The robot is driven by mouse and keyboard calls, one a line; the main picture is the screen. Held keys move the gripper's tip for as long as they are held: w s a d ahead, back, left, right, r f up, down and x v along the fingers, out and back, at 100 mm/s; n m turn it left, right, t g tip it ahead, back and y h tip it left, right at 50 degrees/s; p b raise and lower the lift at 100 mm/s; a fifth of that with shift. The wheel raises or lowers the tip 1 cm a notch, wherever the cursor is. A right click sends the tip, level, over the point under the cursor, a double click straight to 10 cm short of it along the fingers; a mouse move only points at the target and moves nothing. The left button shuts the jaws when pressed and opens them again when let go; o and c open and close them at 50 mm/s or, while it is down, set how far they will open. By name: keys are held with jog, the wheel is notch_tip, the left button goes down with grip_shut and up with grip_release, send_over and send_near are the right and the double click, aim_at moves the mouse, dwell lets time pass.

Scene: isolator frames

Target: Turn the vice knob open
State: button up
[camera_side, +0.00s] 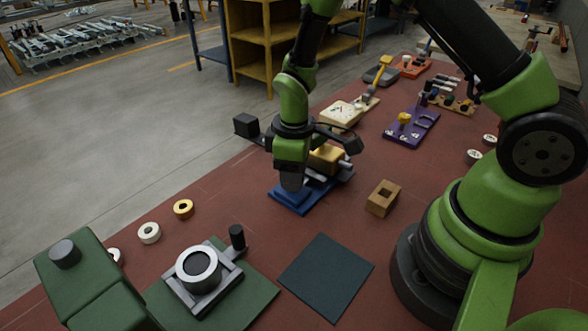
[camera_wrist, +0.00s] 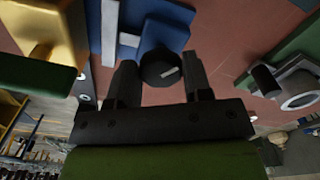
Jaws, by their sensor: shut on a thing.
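The blue vice (camera_side: 290,197) sits on the red table below my gripper (camera_side: 292,183) in the side view, with a yellow block and grey parts behind it. The wrist view shows the vice's blue body (camera_wrist: 170,20) with pale plates at the top. Its dark round knob (camera_wrist: 160,70), with a small white mark on its face, lies between the two fingers of my gripper (camera_wrist: 160,78). The gripper is shut on the knob. The gripper and wrist hide the knob and part of the vice in the side view.
A wooden block with a square hole (camera_side: 383,198) stands right of the vice. A dark flat mat (camera_side: 326,290) lies in front. A grey ring fixture (camera_side: 199,268) on a green plate is at front left. A purple plate (camera_side: 420,125) is behind right.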

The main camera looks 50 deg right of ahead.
jog(key=n, duration=0.7)
jog(key=shift+d, duration=0.1)
dwell(0.6)
jog(key=o, duration=0.9)
jog(key=shift+w, duration=0.1)
notch_tip(320, 180, up, 10)
jog(key=s+r+m+t, duration=0.2)
jog(key=s+r+m, duration=0.3)
jog(key=s+r+m+t+y, duration=0.1)
jog(key=s+r+m+t, duration=0.1)
jog(key=s+r+m, duration=0.3)
jog(key=s+a+r+m+t+y, duration=0.1)
jog(key=s+r+m+t, duration=0.2)
jog(key=s+r+m, duration=0.2)
jog(key=shift+s+r+m, duration=0.3)
jog(key=shift+r+m, duration=0.15)
jog(key=shift+m, duration=0.45)
